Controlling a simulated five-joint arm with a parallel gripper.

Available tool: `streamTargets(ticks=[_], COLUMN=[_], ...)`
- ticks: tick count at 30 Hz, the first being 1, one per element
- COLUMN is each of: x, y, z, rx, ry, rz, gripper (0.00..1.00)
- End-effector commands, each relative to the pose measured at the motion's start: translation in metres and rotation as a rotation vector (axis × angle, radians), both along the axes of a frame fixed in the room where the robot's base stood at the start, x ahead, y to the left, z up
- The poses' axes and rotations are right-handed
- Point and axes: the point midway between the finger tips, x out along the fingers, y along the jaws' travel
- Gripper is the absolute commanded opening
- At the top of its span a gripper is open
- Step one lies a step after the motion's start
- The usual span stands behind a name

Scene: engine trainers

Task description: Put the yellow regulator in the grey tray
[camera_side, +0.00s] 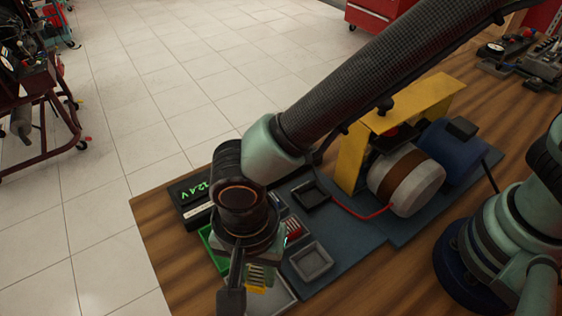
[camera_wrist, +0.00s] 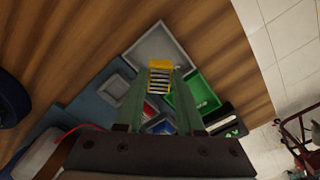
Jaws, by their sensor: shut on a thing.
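The yellow regulator (camera_wrist: 160,66), a yellow block with pale fins, is between the two green fingers of my gripper (camera_wrist: 161,80) in the wrist view. My gripper is shut on it. In the wrist view it overlaps the inner corner of the large grey tray (camera_wrist: 150,42), whose visible floor looks empty. In the side view the regulator (camera_side: 256,289) shows low under my wrist, in front of the grey tray (camera_side: 281,300), which is partly hidden. I cannot tell how high the regulator is above the tray. My wrist hides much of the fingers in the side view.
A green tray (camera_wrist: 192,96) adjoins the grey tray. A small grey tray (camera_side: 312,261) and a dark one (camera_side: 310,194) lie on the blue board. A meter (camera_side: 190,200) reading 12.4V stands near the table edge. A yellow bracket (camera_side: 352,160) and motor (camera_side: 408,180) stand behind.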

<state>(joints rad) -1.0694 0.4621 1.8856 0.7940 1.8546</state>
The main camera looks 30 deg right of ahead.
Motion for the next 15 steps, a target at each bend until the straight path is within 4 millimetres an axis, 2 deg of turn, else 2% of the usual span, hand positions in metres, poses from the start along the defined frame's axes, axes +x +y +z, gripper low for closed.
streamTargets(ticks=[1,7,12,15], x=[0.0,0.0,0.0,0.0], y=[0.0,0.0,0.0,0.0], z=[-0.008,-0.022,-0.045,-0.053], rx=[-0.002,-0.001,-0.003,0.0], ry=[0.001,0.001,0.001,0.0], rz=[0.0,0.0,0.0,0.0], gripper=[0.0,0.0,0.0,0.0])
